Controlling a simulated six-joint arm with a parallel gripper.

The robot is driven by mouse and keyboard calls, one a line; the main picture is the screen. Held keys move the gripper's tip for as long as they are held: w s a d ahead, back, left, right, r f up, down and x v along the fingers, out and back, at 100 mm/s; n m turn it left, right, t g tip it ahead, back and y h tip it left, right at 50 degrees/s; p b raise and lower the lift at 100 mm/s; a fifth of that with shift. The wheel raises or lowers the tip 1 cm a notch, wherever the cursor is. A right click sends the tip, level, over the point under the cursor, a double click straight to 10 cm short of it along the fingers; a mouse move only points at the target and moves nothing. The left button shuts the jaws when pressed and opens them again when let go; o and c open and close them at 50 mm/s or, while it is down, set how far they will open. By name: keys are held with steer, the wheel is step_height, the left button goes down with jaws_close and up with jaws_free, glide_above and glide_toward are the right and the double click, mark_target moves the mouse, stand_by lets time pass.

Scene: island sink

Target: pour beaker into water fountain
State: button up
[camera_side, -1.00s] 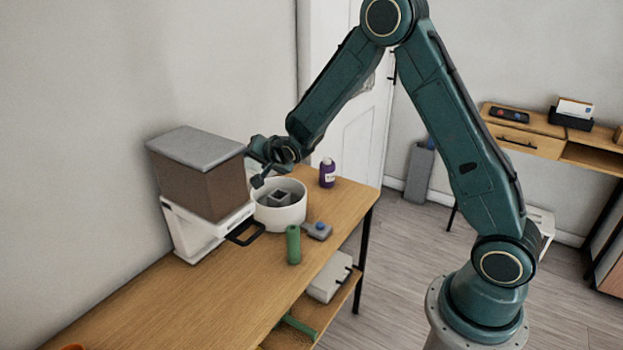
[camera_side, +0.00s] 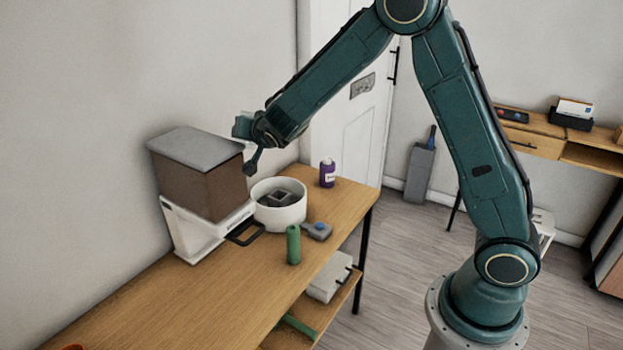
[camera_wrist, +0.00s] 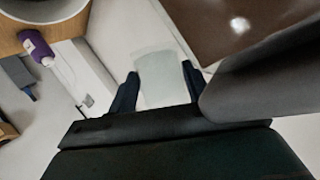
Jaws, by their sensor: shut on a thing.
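My gripper (camera_wrist: 160,82) is shut on the beaker, with one dark finger on each side of it in the wrist view. The beaker (camera_wrist: 160,70) is pale and translucent; whether it holds liquid cannot be told. In the side view, a small pale teal shape at the end of my arm, near the wall, appears to be the beaker (camera_side: 242,124). The water fountain (camera_side: 285,218) is a round white bowl with grey square pieces inside, on the wooden table. My gripper is above it and to its left, near the brown box. Part of the white bowl shows in the wrist view (camera_wrist: 62,8).
The brown grey-lidded box on a white stand (camera_side: 200,178) is left of the fountain, close to my gripper. A purple bottle (camera_side: 327,174), a green cylinder (camera_side: 293,245) and a small grey-blue item (camera_side: 317,231) stand nearby. The table's front left (camera_side: 170,310) is mostly clear.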

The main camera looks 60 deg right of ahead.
steer(key=shift+a+r+n+h, duration=0.2)
steer(key=shift+a+r+n, duration=0.1)
steer(key=shift+r, duration=0.2)
steer(key=shift+a+r+n+h, duration=0.2)
steer(key=shift+a+r, duration=0.05)
steer(key=shift+r, duration=0.25)
steer(key=shift+a+r+n+t+h, duration=0.35)
steer(key=shift+a+n+h, duration=0.2)
steer(key=shift+n, duration=0.1)
steer(key=shift+a+r+n+t+h, duration=0.4)
steer(key=shift+n+h, duration=0.15)
steer(key=shift+n, duration=0.1)
step_height(320, 180, up, 5)
steer(key=s+d+n+g+h, duration=0.1)
steer(key=s+d+n, duration=0.15)
steer(key=d, duration=0.55)
steer(key=s+d+n+g, duration=0.1)
steer(key=d+n, duration=0.3)
steer(key=d, duration=0.4)
step_height(320, 180, down, 23)
steer(key=n+h, duration=0.1)
steer(key=n, duration=0.1)
steer(key=shift+s+d+f+n+g, duration=0.15)
steer(key=shift+s+d+n+g, duration=0.05)
steer(key=shift+d+n+g, duration=0.2)
steer(key=shift+a, duration=0.1)
